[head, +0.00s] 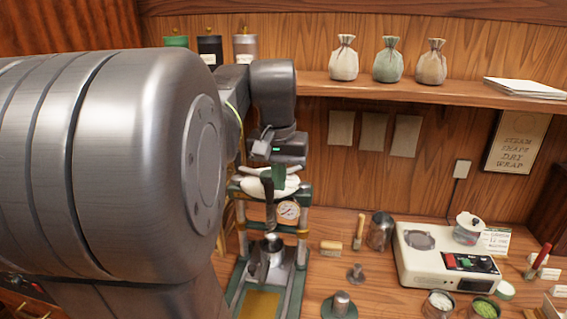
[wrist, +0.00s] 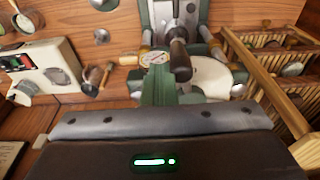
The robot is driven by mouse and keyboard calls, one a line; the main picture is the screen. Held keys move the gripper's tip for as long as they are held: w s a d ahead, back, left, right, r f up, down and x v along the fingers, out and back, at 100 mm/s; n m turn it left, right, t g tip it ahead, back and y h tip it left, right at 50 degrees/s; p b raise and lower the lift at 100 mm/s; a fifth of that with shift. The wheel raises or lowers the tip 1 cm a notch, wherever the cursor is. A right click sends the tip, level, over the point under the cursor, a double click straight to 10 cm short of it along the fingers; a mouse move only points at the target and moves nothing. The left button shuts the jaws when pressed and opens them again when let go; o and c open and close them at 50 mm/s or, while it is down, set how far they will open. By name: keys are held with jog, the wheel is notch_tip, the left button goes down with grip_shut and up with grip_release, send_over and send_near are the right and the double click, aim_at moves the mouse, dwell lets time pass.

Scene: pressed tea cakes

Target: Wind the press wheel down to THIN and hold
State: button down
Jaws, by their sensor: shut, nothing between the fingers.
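The press (head: 300,250) stands right of my arm in the head view, with green and metal posts. Its pale wheel (head: 262,187) is at the top, with a dark handle (head: 270,200) hanging in front. The wheel (wrist: 218,76) and handle (wrist: 180,62) also show in the wrist view. A round dial (head: 288,210) sits below the wheel; its reading is too small to tell. My gripper (head: 278,174) is shut and empty, pointing down just above the wheel. I cannot tell whether it touches the wheel or handle. A metal mould (head: 270,250) sits below.
Tied sacks (head: 388,60) stand on the shelf (head: 450,92) behind. A wooden rack (wrist: 262,75) flanks the press in the wrist view.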

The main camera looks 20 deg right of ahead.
jog(key=shift+w+a, duration=0.15)
jog(key=shift+a, duration=0.45)
jog(key=shift+w+a, duration=0.15)
jog(key=shift+a, duration=0.45)
jog(key=shift+w+a+p, duration=0.25)
jog(key=shift+w+a, duration=0.2)
jog(key=shift+a, duration=0.3)
jog(key=shift+w+a+p, duration=0.25)
jog(key=shift+w+a, duration=0.2)
jog(key=shift+a, duration=0.3)
jog(key=shift+w+a, duration=0.1)
jog(key=shift+w+a+p, duration=0.6)
jog(key=shift+w+a, duration=0.45)
jog(key=shift+w, duration=0.2)
jog(key=shift+w, duration=0.15)
